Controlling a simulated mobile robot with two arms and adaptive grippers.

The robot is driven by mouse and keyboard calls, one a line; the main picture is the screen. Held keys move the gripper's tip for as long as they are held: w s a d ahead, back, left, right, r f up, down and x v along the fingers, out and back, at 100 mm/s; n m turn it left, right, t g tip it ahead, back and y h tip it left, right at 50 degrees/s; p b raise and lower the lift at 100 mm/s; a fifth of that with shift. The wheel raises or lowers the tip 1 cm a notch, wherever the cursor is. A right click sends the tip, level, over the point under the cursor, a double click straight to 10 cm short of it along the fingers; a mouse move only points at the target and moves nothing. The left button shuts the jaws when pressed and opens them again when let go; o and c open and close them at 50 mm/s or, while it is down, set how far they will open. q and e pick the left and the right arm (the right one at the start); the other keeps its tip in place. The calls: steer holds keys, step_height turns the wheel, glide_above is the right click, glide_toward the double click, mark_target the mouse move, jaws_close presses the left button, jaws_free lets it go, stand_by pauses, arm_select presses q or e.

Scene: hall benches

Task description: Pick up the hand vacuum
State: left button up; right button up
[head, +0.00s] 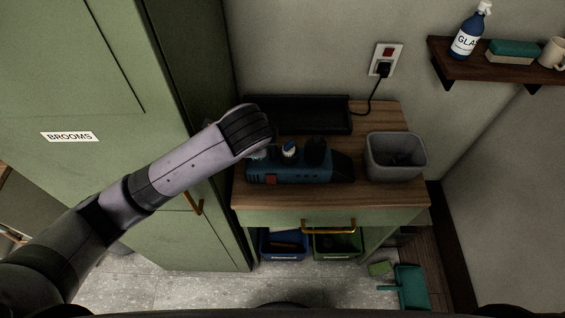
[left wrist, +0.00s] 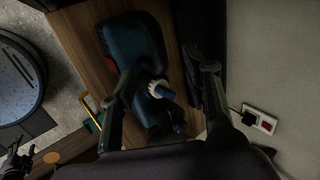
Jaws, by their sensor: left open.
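The hand vacuum (head: 300,173), dark blue with a black end, lies on the wooden top of a green cabinet. In the left wrist view its blue body (left wrist: 138,42) is beyond my fingers. A white ring with a blue cap (left wrist: 160,89) shows between the fingers; I cannot tell whether it belongs to the vacuum. My left gripper (left wrist: 163,68) is open and empty, over the vacuum. In the head view my wrist hides most of its fingers. A dark claw shape (left wrist: 16,160), likely my right gripper, shows at the lower left edge of the wrist view.
A black tray (head: 298,116) is behind the vacuum and a grey bin (head: 397,160) is to its right. A cord hangs from the wall socket (head: 385,60). The tall BROOMS cabinet (head: 75,90) stands left. A shelf (head: 465,66) is at upper right; a teal dustpan (head: 411,287) is below.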

arm_select(q)
steer(key=p+x, duration=0.2)
steer(key=x, duration=0.3)
steer(key=shift+f, duration=0.35)
steer(key=shift+w+f, duration=0.3)
steer(key=shift+f, duration=0.2)
steer(key=shift+c, duration=0.4)
steer(key=c, duration=0.9)
jaws_close()
steer(key=shift+s+f, duration=0.1)
steer(key=shift+d, duration=0.1)
